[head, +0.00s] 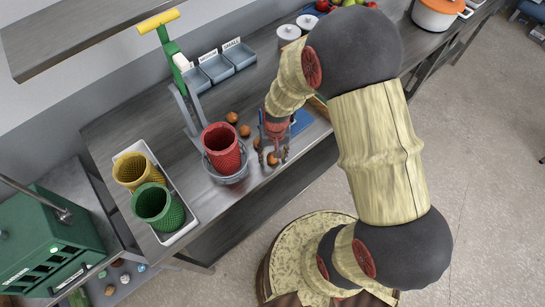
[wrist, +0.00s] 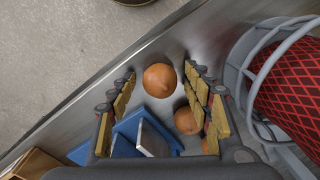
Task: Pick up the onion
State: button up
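A round brown onion (wrist: 160,80) lies between the fingertips of my gripper (wrist: 159,76) in the wrist view, with a gap on both sides. My gripper is open and points down at the counter. In the head view this onion (head: 272,159) shows between the fingers of my gripper (head: 274,158), near the counter's front edge. A second onion (wrist: 187,120) is close to the right finger in the wrist view, and part of another shows behind it. More onions (head: 232,117) lie further back on the counter.
A red mesh basket (head: 222,145) in a metal holder stands just left of my gripper. Yellow (head: 136,170) and green (head: 158,206) baskets sit in a white tray (head: 181,229) further left. A blue object (wrist: 133,125) lies near the fingers. Grey bins (head: 217,68) stand at the back.

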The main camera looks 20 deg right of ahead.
jog(key=c, duration=1)
jog(key=shift+r, duration=0.5)
notch_tip(320, 180, up, 2)
jog(key=shift+r, duration=0.2)
jog(key=s+r, duration=0.3)
jog(key=s, duration=0.1)
jog(key=s+r+p, duration=0.1)
jog(key=s+r, duration=0.2)
jog(key=s, duration=0.2)
jog(key=s+r+p, duration=0.1)
jog(key=s+r, duration=0.2)
jog(key=s, duration=0.2)
jog(key=shift+a+r, duration=0.1)
jog(key=shift+r, duration=0.25)
